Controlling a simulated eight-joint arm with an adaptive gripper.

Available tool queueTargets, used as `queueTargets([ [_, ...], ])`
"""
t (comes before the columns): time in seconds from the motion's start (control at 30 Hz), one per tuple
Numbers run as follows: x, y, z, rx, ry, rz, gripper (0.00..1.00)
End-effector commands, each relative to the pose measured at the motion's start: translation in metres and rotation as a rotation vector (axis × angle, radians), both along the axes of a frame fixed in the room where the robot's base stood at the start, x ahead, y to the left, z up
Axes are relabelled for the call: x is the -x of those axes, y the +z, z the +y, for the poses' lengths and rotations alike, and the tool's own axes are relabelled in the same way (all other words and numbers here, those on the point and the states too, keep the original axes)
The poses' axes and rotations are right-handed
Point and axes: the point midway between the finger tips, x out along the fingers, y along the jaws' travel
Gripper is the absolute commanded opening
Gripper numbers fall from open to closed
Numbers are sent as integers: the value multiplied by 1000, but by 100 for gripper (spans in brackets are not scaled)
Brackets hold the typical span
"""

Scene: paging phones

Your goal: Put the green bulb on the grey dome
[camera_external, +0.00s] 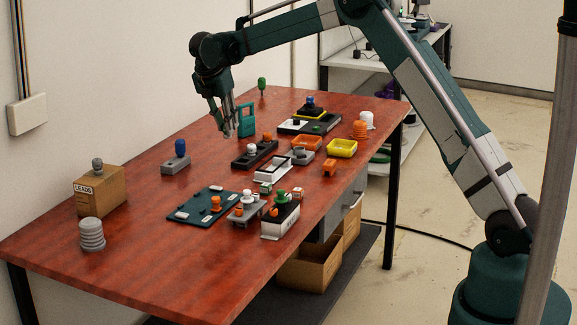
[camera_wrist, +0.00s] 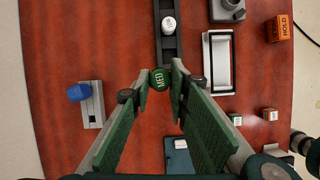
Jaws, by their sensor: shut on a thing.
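A green bulb (camera_wrist: 159,79) marked MED sits between the fingertips of my gripper (camera_wrist: 158,88) in the wrist view. My gripper is shut on it. In the external view my gripper (camera_external: 228,132) hangs above the table, right of the blue bulb; the held bulb is hard to make out there. A grey ribbed dome (camera_external: 91,233) stands upright at the table's front left, well apart from my gripper. It is not in the wrist view.
A LEADS box (camera_external: 101,190) with a grey knob stands near the dome. A blue bulb on a grey base (camera_external: 176,165), a black tray (camera_external: 240,162), a dark teal plate (camera_external: 190,202) and a white box (camera_external: 280,222) occupy the middle. The front table area is clear.

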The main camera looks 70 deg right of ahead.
Motion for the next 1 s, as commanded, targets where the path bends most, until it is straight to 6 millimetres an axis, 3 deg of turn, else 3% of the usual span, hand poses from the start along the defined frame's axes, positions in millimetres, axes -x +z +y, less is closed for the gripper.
queueTargets([
  [0.5, -67, 22, 179, 0, 183, 0, 9],
  [1.0, -101, 42, 362, 0, 364, -1, 9],
])
